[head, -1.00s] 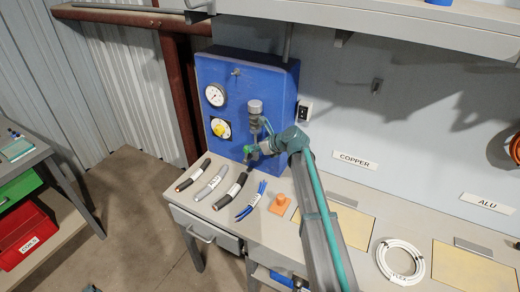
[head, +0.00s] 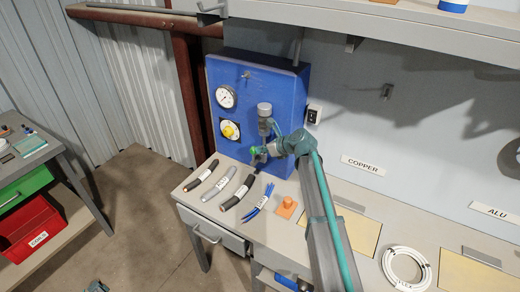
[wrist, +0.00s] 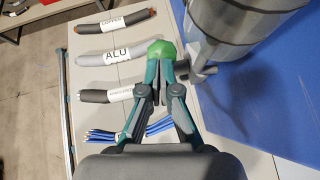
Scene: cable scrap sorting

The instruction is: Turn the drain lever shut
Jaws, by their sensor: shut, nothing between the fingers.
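The drain lever's green end (wrist: 161,50) shows in the wrist view right at my fingertips. It also shows in the head view (head: 254,150), low in front of the blue panel (head: 280,92). A grey filter bowl (wrist: 235,35) is beside it at the upper right of the wrist view, with a short grey fitting (wrist: 199,75) near my fingers. My gripper (wrist: 164,62) is shut with nothing between its fingers. Its tips appear to be at or against the green end; contact is unclear. The lever's arm is largely hidden.
Several cable pieces, among them one labelled ALU (wrist: 117,56) and a blue bundle (head: 259,203), lie on the bench (head: 330,225) below my gripper. An orange block (head: 287,208) lies to their right. The panel carries a gauge (head: 226,97) and a yellow knob (head: 229,130).

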